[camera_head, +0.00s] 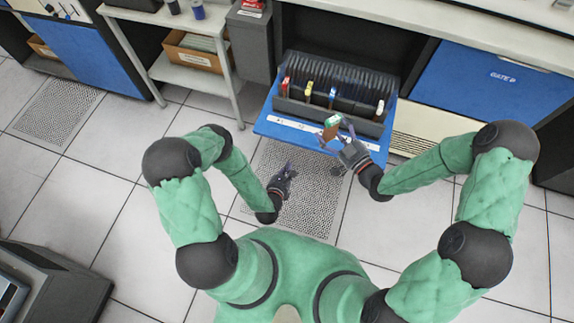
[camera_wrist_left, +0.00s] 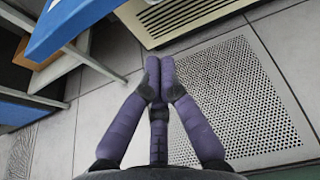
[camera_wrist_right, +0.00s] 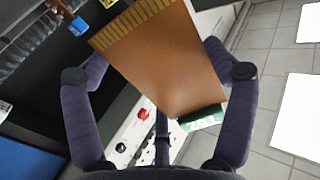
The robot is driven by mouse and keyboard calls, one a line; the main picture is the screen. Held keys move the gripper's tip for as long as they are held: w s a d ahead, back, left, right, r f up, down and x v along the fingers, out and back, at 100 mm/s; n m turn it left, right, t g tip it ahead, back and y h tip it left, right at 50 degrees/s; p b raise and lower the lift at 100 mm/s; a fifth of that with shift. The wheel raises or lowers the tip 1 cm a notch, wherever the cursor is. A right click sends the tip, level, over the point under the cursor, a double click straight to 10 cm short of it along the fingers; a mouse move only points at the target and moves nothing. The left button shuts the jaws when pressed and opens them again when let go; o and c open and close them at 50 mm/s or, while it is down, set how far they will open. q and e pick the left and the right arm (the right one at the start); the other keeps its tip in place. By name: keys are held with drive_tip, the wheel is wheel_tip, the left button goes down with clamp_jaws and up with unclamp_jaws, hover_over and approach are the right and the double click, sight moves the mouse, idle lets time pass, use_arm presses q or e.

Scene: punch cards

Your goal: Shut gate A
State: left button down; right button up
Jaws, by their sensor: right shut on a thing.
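A blue gate (camera_head: 267,128) lies folded down in front of an open bay, with a dark card rack (camera_head: 338,118) behind its front edge. I cannot read a letter on it. My right gripper (camera_head: 338,132) is shut on a brown circuit card (camera_wrist_right: 165,55) with a gold contact edge and a green end (camera_wrist_right: 203,118). It holds the card above the gate's front edge. My left gripper (camera_head: 285,172) is low over the floor grille, in front of the gate. Its fingers (camera_wrist_left: 153,85) are together and empty.
Another blue gate (camera_head: 490,90) is closed at right; its label is hard to read. Coloured cards (camera_head: 308,90) stand in the rack. A white shelf (camera_head: 175,70) with a cardboard box (camera_head: 197,55) stands at left. The tiled floor (camera_head: 80,190) at left is clear.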

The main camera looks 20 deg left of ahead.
sight(332, 137)
use_arm(q)
drive_tip(key=b+x, duration=0.3)
drive_tip(key=x, duration=0.5)
use_arm(e)
wheel_tip(332, 137, down, 4)
drive_tip(key=shift+r, duration=0.35)
use_arm(q)
drive_tip(key=shift+s+r, duration=0.1)
drive_tip(key=shift+r, duration=1.9)
use_arm(e)
drive_tip(key=shift+f, duration=0.2)
use_arm(q)
drive_tip(key=shift+r, duration=0.1)
use_arm(e)
drive_tip(key=shift+r, duration=0.15)
